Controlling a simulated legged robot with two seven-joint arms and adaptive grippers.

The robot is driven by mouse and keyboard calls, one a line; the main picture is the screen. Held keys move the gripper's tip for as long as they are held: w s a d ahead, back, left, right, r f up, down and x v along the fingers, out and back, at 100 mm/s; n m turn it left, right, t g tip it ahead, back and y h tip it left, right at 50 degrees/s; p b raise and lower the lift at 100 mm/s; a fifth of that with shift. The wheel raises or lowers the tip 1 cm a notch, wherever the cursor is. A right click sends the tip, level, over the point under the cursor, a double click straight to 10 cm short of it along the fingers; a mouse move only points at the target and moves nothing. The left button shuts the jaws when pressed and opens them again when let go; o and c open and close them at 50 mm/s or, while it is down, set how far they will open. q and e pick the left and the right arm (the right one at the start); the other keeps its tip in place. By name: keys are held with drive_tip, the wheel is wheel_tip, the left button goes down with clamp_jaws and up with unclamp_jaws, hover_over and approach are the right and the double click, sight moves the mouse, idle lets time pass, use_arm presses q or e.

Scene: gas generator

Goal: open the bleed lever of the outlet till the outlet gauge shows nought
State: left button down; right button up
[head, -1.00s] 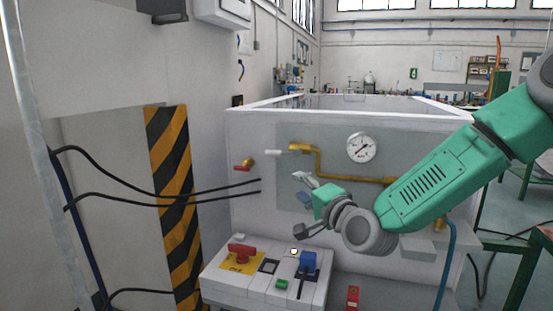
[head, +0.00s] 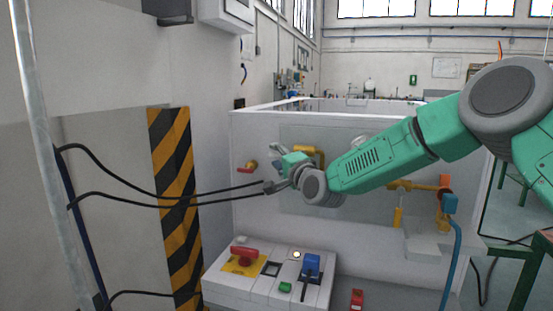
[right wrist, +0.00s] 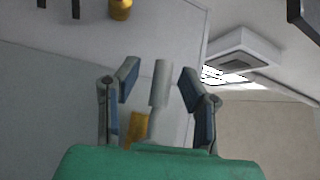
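A white lever (right wrist: 160,82) stands between the fingers of my right gripper (right wrist: 160,90) in the right wrist view. The fingers are apart, with a gap on each side of it. In the head view my right gripper (head: 272,166) is at the left end of the yellow pipe (head: 306,150), in front of the panel, and hides the lever. The gauge (head: 361,138) shows only as a thin sliver above my right arm, so its needle cannot be read. My left gripper is not in view.
A small red-handled valve (head: 248,167) sits left of my right gripper. Below is a control box (head: 240,279) with a red switch (head: 244,256) and a blue one (head: 311,263). Black cables cross at the left.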

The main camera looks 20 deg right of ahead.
drive_tip(key=shift+w+a, duration=0.2)
drive_tip(key=shift+w, duration=0.1)
drive_tip(key=shift+d, duration=0.15)
drive_tip(key=shift+d, duration=0.1)
drive_tip(key=shift+c, duration=1.3)
drive_tip(key=shift+d, duration=0.15)
clamp_jaws()
